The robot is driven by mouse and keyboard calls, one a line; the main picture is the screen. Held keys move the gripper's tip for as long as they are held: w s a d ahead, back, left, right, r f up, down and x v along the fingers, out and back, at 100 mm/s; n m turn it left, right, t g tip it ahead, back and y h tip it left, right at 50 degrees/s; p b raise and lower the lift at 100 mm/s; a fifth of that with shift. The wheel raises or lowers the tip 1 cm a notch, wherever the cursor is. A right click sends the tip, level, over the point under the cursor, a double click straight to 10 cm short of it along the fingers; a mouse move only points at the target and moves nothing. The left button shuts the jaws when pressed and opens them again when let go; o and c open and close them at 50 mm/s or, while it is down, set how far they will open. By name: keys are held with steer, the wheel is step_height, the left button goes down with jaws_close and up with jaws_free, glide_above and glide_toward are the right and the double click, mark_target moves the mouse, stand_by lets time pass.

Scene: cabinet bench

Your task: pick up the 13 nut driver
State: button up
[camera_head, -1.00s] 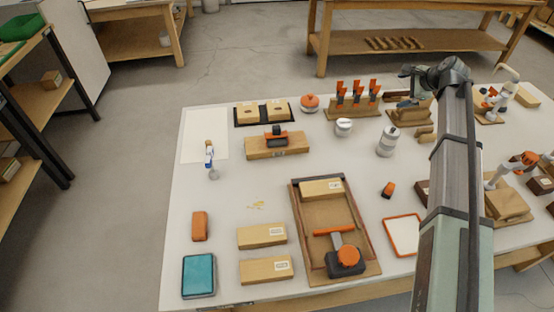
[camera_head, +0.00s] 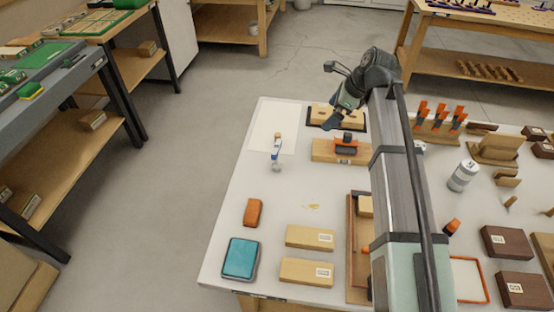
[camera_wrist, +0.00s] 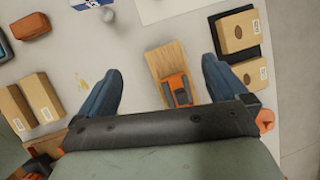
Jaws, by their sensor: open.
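I cannot tell for certain which thing is the 13 nut driver; no size marking is readable. Several orange-handled tools (camera_head: 438,113) stand upright in a wooden rack at the back right in the head view. My gripper (camera_head: 340,112) is left of that rack, above the back of the bench. In the wrist view my gripper (camera_wrist: 161,68) has its blue fingers spread apart with nothing between the tips. Below it is a wooden board (camera_wrist: 166,62) with an orange and black tool (camera_wrist: 178,90) on it.
A blue and white bottle-like item (camera_head: 277,153) stands near the white sheet. Boxes (camera_head: 310,237), an orange block (camera_head: 253,212) and a teal case (camera_head: 241,258) lie at the front left. The bench's left middle is mostly clear.

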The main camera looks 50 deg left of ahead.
steer(key=g+h, duration=0.1)
steer(key=h, duration=0.1)
glide_toward(277, 146)
steer(key=w+r, duration=0.1)
steer(key=r, duration=0.1)
steer(key=x, duration=0.9)
steer(key=shift+s+r, duration=0.1)
steer(key=shift+d+x, duration=0.15)
steer(key=shift+x, duration=1.2)
steer(key=shift+d+x, duration=0.1)
steer(key=shift+x, duration=1.25)
steer(key=shift+s, duration=0.1)
steer(key=shift+c, duration=0.5)
steer(key=c, duration=1)
